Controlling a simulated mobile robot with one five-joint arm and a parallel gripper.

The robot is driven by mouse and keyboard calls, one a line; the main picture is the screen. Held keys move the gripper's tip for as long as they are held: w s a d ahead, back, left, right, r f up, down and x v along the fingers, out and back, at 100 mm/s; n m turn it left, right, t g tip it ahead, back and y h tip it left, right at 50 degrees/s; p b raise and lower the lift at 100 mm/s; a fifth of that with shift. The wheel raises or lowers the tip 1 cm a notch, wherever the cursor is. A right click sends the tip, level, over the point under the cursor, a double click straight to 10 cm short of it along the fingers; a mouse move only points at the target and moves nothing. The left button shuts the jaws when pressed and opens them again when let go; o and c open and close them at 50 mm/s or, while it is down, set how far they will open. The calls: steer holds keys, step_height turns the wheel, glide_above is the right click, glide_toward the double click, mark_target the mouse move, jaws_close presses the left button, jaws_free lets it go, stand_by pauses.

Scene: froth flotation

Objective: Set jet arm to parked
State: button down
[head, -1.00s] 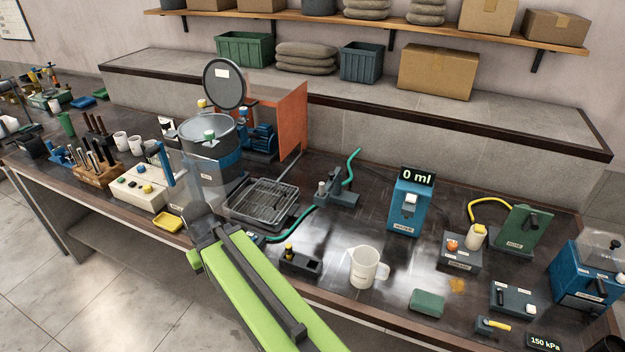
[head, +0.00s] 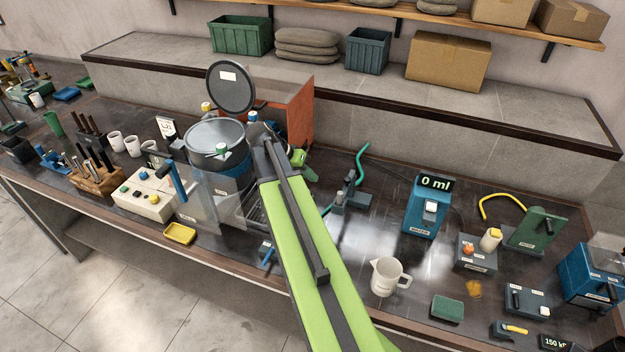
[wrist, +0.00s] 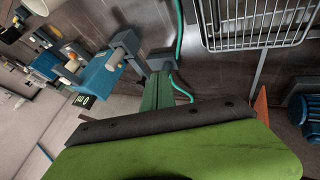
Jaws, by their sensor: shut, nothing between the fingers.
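The jet arm seems to be the grey fixture (head: 352,199) with a green hose (head: 361,165), right of my arm in the head view. Its hose also shows in the wrist view (wrist: 180,45), beside a grey post (wrist: 128,45). The label and exact setting of the fixture cannot be read. My arm crosses the head view and bends near the flotation cell (head: 216,143); a green part of it shows just right of the bend. A large green link of mine fills the bottom of the wrist view.
A blue water dispenser (head: 427,208) reading 0 ml stands right of the fixture. A white jug (head: 385,279) and a green sponge (head: 447,308) are near the front edge. A wire rack (wrist: 262,25) and an orange panel (head: 301,105) lie close to my arm.

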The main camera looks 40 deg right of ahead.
mark_target(346, 188)
steer(key=s+d+f+b, duration=0.4)
steer(key=s+d+f, duration=0.1)
steer(key=shift+s+d+f, duration=0.15)
steer(key=shift+d+f, duration=0.05)
steer(key=shift+f, duration=0.2)
steer(key=shift+s, duration=0.1)
